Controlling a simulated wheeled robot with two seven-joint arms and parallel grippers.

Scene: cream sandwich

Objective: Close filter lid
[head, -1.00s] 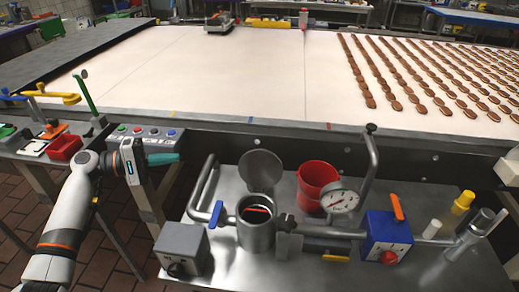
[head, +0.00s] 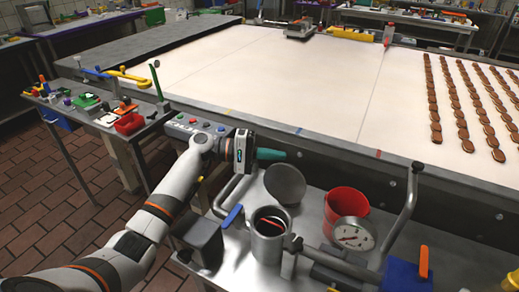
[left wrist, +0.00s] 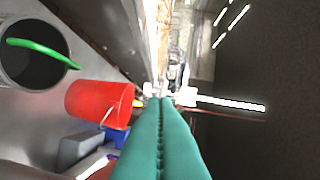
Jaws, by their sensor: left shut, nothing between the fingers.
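The filter is a metal pot (head: 268,243) on the steel bench, with its top open and something red inside. Its round grey lid (head: 285,184) stands raised behind the opening. My left gripper (head: 283,155) has teal fingers pressed together and empty. In the head view its tips appear just above the lid's upper edge; I cannot tell whether they touch it. The shut fingers also show in the left wrist view (left wrist: 160,105). My right gripper is not in view.
A red bucket (head: 346,206) stands right of the lid, with a pressure gauge (head: 353,234) in front. A blue-handled valve (head: 232,216) and a grey box (head: 203,243) are left of the pot. A bent pipe (head: 407,205) rises at right. The conveyor (head: 300,80) lies behind.

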